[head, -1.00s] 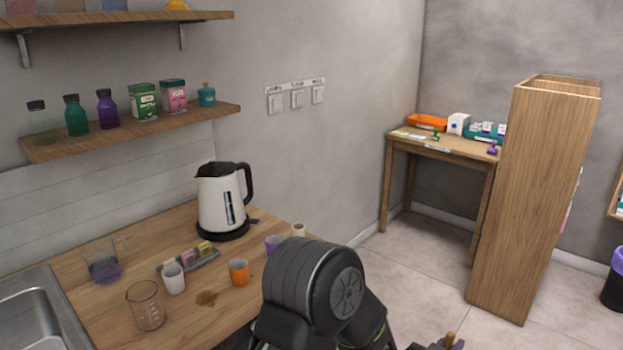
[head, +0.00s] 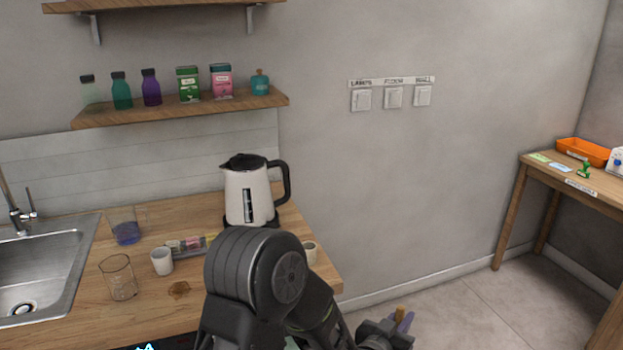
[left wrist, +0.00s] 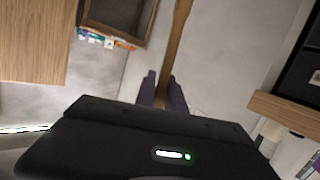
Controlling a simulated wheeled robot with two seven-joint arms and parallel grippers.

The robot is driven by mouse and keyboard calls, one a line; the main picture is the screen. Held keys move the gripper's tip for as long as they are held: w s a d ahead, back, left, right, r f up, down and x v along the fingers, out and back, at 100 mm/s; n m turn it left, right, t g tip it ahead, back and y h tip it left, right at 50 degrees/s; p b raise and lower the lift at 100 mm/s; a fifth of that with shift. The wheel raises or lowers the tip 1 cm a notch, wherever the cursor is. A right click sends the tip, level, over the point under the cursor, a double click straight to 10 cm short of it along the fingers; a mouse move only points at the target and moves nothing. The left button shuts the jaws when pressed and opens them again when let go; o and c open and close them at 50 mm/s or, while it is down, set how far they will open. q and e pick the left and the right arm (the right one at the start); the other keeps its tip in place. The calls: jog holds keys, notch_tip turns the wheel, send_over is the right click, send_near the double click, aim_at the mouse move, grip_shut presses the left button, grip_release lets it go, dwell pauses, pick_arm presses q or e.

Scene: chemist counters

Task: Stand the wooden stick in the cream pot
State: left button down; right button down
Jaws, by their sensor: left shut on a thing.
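The wooden stick (left wrist: 178,45) is held in my left gripper (left wrist: 162,92), whose two fingers close on its lower part in the left wrist view. In the head view the stick's tip (head: 400,312) shows at the bottom, beside the gripper (head: 392,326), out over the floor and right of the counter. The cream pot (head: 311,253) stands on the counter near its right end. My left arm covers its left side and the counter in front of it. My right gripper is in neither view.
A white kettle (head: 248,192) stands behind my arm. A white cup (head: 162,262), a glass beaker (head: 118,278), a jug with blue liquid (head: 124,232) and a small tray (head: 188,247) are further left. A sink (head: 62,262) is at far left. The floor (head: 460,310) right of the counter is clear.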

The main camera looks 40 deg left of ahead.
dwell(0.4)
pick_arm(q)
jog(key=shift+w+a+r, duration=0.25)
jog(key=w+a+r+t+y, duration=0.1)
jog(key=w+a+r, duration=0.2)
jog(key=a+r, duration=0.8)
jog(key=w+a+r+y, duration=0.2)
jog(key=a+r, duration=1)
jog(key=a, duration=0.6)
jog(key=shift+w+a+n+t, duration=0.15)
jog(key=shift+w+n+t, duration=0.25)
jog(key=shift+w, duration=0.2)
jog(key=shift+f, duration=0.1)
